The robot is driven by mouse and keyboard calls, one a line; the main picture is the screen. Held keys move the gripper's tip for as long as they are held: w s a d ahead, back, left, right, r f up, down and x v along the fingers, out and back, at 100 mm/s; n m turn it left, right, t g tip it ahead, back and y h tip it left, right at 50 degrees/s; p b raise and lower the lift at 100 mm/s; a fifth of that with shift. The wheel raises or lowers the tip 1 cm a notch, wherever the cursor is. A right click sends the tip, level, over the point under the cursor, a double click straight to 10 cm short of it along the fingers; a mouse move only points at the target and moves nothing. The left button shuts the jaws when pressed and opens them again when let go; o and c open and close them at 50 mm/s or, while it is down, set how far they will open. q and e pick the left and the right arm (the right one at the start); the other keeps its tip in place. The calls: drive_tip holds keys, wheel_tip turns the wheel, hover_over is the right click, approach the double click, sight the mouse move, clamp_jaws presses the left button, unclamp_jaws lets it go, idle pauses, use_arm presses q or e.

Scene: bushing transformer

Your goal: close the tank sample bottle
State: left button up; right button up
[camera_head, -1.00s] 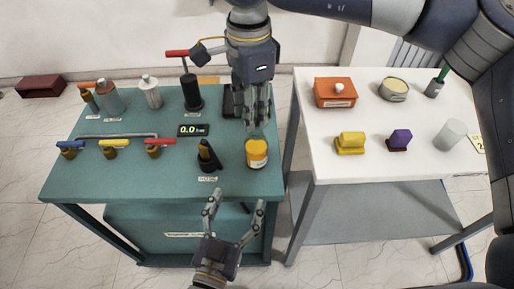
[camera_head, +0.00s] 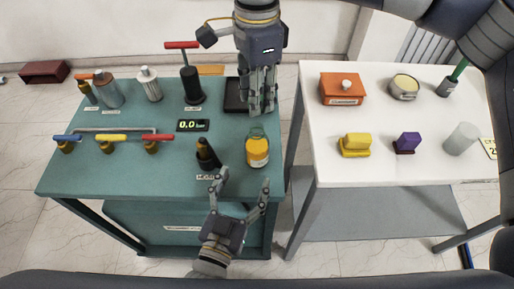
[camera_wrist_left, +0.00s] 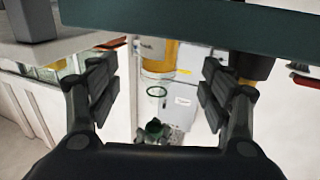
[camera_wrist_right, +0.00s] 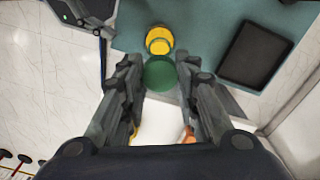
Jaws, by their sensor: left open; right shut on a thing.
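The tank sample bottle (camera_head: 257,153), clear with yellow liquid, stands on the teal table near its right front corner. In the left wrist view, which is upside down, the bottle (camera_wrist_left: 159,58) has an open mouth with a green rim. My right gripper (camera_head: 261,111) is above the bottle, shut on a green stopper (camera_wrist_right: 160,75). The stopper also shows in the left wrist view (camera_wrist_left: 155,130), apart from the mouth. My left gripper (camera_head: 244,179) is open and empty at the table's front edge, just before the bottle; its fingers (camera_wrist_left: 160,82) are spread either side of the bottle's line.
A dark nozzle (camera_head: 207,155) stands close left of the bottle. Blue, yellow and red valve handles (camera_head: 110,138) are farther left. A black tray (camera_head: 236,96) lies behind. The white table (camera_head: 380,122) to the right holds several items; a gap separates the tables.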

use_arm(q)
drive_tip(key=x, duration=1)
drive_tip(key=shift+w, duration=0.2)
drive_tip(key=c, duration=1.6)
drive_tip(key=shift+c, duration=0.3)
use_arm(e)
hover_over(256, 128)
drive_tip(key=shift+d+f, duration=0.1)
drive_tip(key=shift+f, duration=2.4)
drive_tip(key=shift+f, duration=0.85)
drive_tip(key=shift+f, duration=0.15)
drive_tip(key=shift+c, duration=0.2)
